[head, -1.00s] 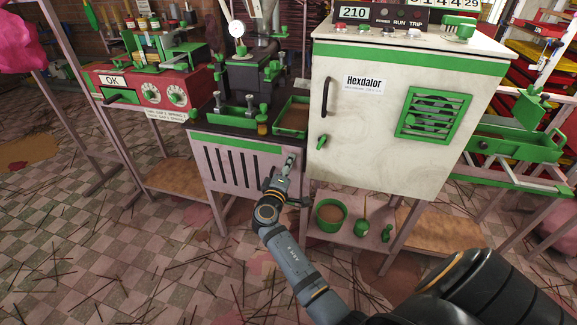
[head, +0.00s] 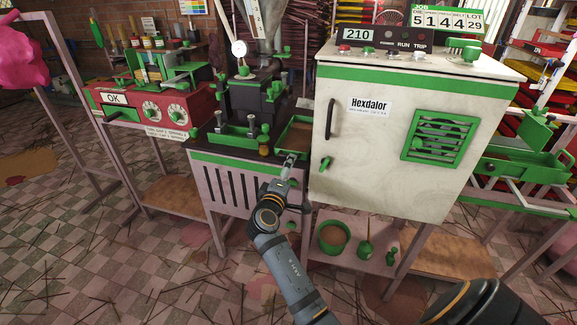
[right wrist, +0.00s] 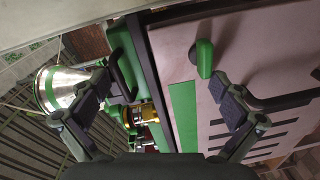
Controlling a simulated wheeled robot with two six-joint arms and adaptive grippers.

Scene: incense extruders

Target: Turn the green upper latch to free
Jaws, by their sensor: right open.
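The green upper latch (right wrist: 204,58) shows in the right wrist view. It is a rounded green bar on the pinkish front panel (right wrist: 170,55) of the low cabinet, near the green top strip (right wrist: 185,112). My right gripper (right wrist: 165,95) is open and empty, with its fingers spread in front of the panel. The latch lies between the fingers in the picture, closer to the right finger, with no visible contact. In the head view my right gripper (head: 291,163) is at the panel's upper right and hides the latch. My left gripper is not in view.
The white Hexdalor cabinet (head: 380,160) stands right of the panel, with its own green latch (head: 324,163) and black handle (head: 330,118). A dark bar handle (right wrist: 268,101) sticks out near the right finger.

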